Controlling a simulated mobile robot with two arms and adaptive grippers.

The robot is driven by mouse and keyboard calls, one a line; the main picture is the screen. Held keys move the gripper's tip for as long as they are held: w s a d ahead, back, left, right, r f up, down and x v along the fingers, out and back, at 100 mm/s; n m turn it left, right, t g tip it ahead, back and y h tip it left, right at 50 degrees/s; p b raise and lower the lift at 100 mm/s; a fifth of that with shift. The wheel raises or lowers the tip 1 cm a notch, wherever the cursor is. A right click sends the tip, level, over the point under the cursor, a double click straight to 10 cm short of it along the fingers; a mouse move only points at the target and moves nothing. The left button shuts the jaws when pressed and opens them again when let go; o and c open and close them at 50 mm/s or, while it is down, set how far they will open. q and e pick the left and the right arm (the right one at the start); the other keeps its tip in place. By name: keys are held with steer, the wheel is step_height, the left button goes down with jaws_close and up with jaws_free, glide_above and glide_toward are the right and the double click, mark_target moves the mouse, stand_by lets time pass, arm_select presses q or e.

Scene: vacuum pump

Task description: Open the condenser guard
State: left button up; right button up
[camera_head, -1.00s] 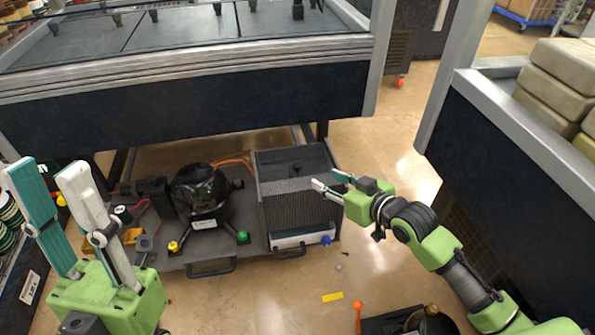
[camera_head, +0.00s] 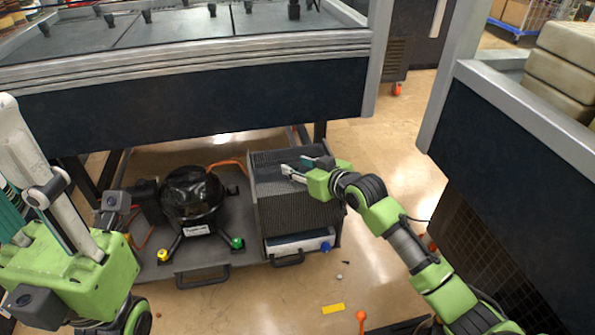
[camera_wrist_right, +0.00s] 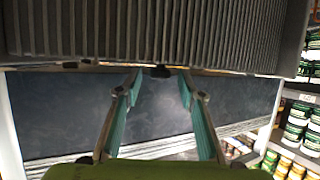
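The condenser guard (camera_head: 290,208) is the grey ribbed box right of the black round compressor in the head view. My right gripper (camera_head: 287,170) is over its top, fingers pointing left. In the right wrist view, the ribbed guard (camera_wrist_right: 160,35) fills the top. A small black knob (camera_wrist_right: 160,71) at its edge appears between the tips of my right gripper (camera_wrist_right: 159,80), whose fingers are apart. I cannot tell whether they touch it. My left gripper (camera_head: 20,170) is at the left edge of the head view, fingers apart and partly cut off, with nothing visible between them.
The black compressor (camera_head: 192,196) sits left of the guard on a dark base plate with front handles (camera_head: 203,277). A dark bench (camera_head: 200,99) stands behind and above. A yellow piece (camera_head: 333,308) and small parts lie on the floor in front. Another bench (camera_head: 500,150) stands right.

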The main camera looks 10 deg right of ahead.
steer(key=shift+w+a, duration=0.1)
steer(key=shift+w, duration=0.1)
jaws_close()
